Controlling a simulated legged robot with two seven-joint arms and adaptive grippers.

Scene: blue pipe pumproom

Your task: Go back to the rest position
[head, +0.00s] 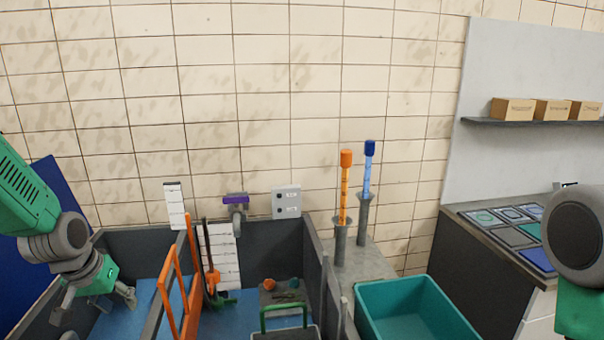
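My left gripper (94,307) hangs at the lower left in the head view, pointing down over a blue surface (140,310). Its two fingers are spread apart, with nothing seen between them. My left arm is green and grey and comes in from the left edge. Of my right arm only a grey joint and a green link show at the right edge; its gripper is out of view.
A grey-walled bay with an orange rail (171,292) is beside the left gripper. A teal bin (415,310) stands at lower middle right. Orange (345,190) and blue (369,175) tools stand in grey holders. A counter (470,228) is near my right arm.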

